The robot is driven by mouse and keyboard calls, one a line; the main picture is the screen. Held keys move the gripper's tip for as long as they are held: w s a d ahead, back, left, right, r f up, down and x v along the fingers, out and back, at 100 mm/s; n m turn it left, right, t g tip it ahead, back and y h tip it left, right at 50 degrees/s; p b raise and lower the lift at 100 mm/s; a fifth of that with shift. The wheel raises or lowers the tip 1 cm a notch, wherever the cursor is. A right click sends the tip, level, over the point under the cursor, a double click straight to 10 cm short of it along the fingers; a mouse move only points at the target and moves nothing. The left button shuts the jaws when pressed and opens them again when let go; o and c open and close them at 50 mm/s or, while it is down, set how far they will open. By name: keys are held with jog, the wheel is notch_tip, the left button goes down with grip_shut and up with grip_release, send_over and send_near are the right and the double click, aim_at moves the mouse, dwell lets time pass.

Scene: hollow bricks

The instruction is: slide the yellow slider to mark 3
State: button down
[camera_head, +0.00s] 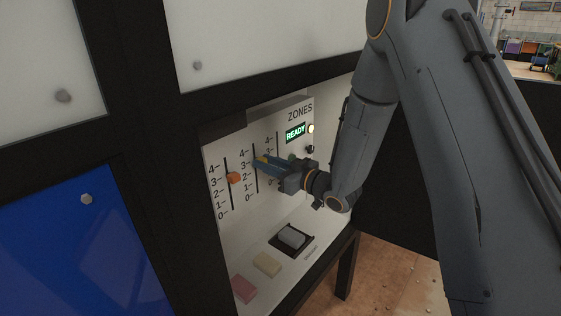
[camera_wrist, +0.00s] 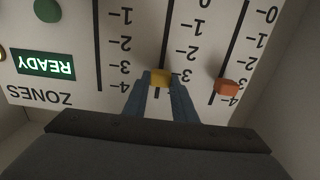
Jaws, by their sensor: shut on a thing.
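The yellow slider (camera_wrist: 160,77) sits on the middle of three vertical scales on the white ZONES panel (camera_head: 213,152). My gripper (camera_head: 262,162) is shut on it, with a blue finger on each side. In the wrist view, which shows the panel upside down, my gripper (camera_wrist: 160,88) holds the slider near the 3 and 4 end of its slot. The fingers hide part of that scale, and I cannot tell exactly which mark the slider lines up with. The slider also shows as a small yellow bit in the head view (camera_head: 262,158).
An orange slider (camera_head: 233,177) stands near mark 3 on the scale beside it. A green READY display (camera_head: 295,132) is lit near a glowing lamp (camera_head: 311,128). Pink (camera_head: 244,288), cream (camera_head: 267,264) and grey (camera_head: 292,237) blocks are on the ledge below. A green round knob (camera_wrist: 47,10) is nearby.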

jog(key=c, duration=1.4)
grip_release()
jog(key=shift+c, duration=0.2)
jog(key=b+v, duration=0.2)
jog(key=v, duration=0.6)
